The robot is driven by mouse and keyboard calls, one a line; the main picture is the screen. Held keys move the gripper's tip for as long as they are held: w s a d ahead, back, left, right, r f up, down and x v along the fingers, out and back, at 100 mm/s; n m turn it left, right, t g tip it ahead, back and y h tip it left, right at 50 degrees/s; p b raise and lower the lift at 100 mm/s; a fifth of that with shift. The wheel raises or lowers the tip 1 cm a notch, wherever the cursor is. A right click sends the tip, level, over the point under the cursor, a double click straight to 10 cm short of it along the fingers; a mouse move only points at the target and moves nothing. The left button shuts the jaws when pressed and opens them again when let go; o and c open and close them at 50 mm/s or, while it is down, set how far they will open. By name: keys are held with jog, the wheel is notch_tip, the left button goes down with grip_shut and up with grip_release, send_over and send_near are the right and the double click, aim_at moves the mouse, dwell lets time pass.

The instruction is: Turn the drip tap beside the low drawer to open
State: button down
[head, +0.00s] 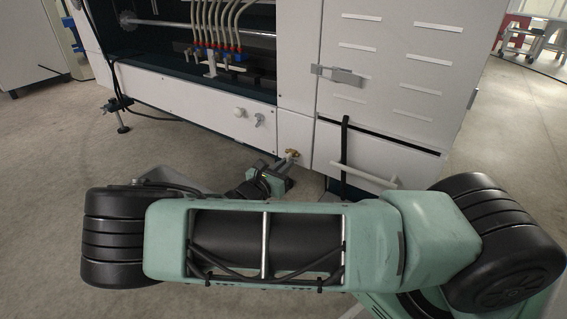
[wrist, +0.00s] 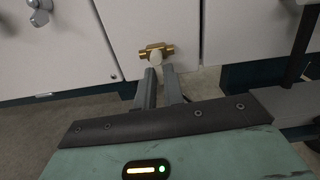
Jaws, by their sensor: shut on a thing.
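The drip tap (wrist: 155,51) is a small brass fitting with a pale round part at its front, on the lower edge of the white machine. In the head view the tap (head: 292,153) sits left of the low drawer (head: 380,157) with its white bar handle. My gripper (wrist: 158,70) reaches up to the tap from below, its two grey fingers shut on the tap's pale front part. In the head view my gripper (head: 284,163) is small and partly hidden by my arm. The exact contact between fingertips and tap is hard to make out.
A latch (head: 338,75) sticks out from the panel above. A knob and small lever (head: 258,119) are on the panel to the left. The concrete floor (head: 60,160) at left is clear.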

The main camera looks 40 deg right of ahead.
jog(key=n+p, duration=0.1)
jog(key=p, duration=0.3)
jog(key=r+n+p, duration=0.1)
jog(key=n+p, duration=0.1)
jog(key=p, duration=0.1)
jog(key=shift+s+d+n+p, duration=0.1)
jog(key=shift+s+n+p, duration=0.2)
jog(key=shift+s+p, duration=0.05)
jog(key=n+p, duration=0.4)
jog(key=p, duration=0.1)
jog(key=shift+s+d+n, duration=0.1)
jog(key=shift+s+n, duration=0.2)
jog(key=n+p, duration=0.1)
jog(key=n, duration=0.1)
jog(key=n+p, duration=0.2)
jog(key=shift+s+r+n, duration=0.15)
jog(key=shift+r+n, duration=0.05)
jog(key=shift+n, duration=0.1)
jog(key=shift+r+n+p, duration=0.2)
jog(key=shift+n+p, duration=0.8)
jog(key=shift+n, duration=1.2)
jog(key=c, duration=1.5)
grip_release()
jog(key=p+v, duration=0.3)
jog(key=v, duration=1.4)
jog(key=shift+p, duration=0.4)
